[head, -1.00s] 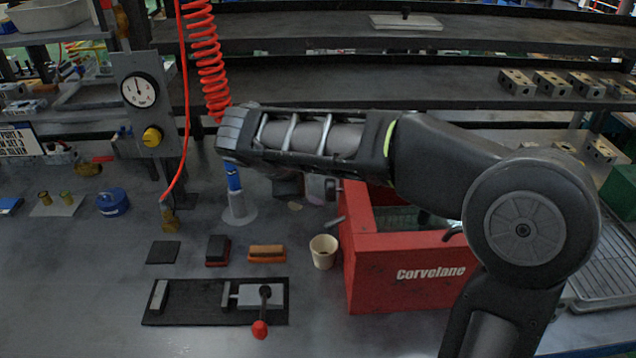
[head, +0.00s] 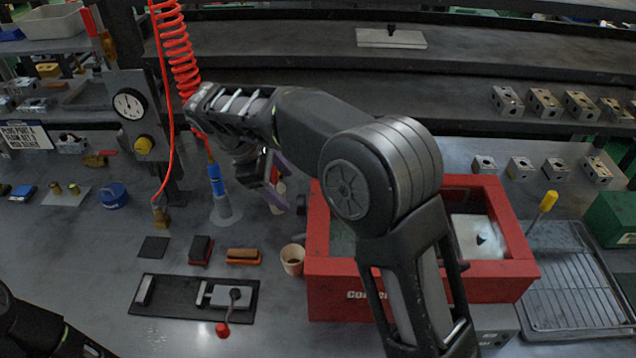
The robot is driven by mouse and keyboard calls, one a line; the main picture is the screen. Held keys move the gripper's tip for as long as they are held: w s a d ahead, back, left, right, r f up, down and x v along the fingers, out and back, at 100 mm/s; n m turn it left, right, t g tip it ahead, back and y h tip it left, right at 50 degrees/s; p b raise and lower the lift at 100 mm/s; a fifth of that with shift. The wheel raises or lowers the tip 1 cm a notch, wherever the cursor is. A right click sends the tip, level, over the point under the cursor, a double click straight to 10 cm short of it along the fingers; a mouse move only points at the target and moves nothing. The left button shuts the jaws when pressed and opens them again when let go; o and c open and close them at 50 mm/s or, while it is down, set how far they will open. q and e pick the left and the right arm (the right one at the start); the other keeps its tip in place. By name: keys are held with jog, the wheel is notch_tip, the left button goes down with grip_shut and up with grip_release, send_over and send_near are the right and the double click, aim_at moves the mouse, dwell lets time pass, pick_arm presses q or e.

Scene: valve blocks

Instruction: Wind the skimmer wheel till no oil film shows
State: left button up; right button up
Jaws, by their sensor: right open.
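The red open tank (head: 510,270) stands at the right centre, its lettering partly covered by my right arm. A small dark grey part (head: 300,232) sticks out at its left wall; I cannot tell whether it is the skimmer wheel's handle. A strip of greenish liquid (head: 343,240) shows inside at the left; the arm hides the rest, so I cannot tell whether it bears an oil film. My right gripper (head: 268,188) is open and empty, above the bench left of the tank. Only a link of my left arm shows at the lower left; its gripper is out of view.
A blue-and-white nozzle stand (head: 222,200), a cream cup (head: 292,260) and two brushes stand left of the tank. A red coiled hose (head: 177,50) hangs behind. A clamp with a red-knobbed lever (head: 222,328) lies in front. A wire-rack tray (head: 570,300) is at right.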

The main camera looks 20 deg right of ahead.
aim_at(301, 205)
jog(key=shift+a, duration=0.15)
jog(key=shift+f, duration=0.1)
jog(key=p+x, duration=0.1)
jog(key=x, duration=0.6)
jog(key=shift+w+d+f, duration=0.1)
jog(key=shift+d+f, duration=0.1)
jog(key=shift+f, duration=0.1)
jog(key=shift+c, duration=0.5)
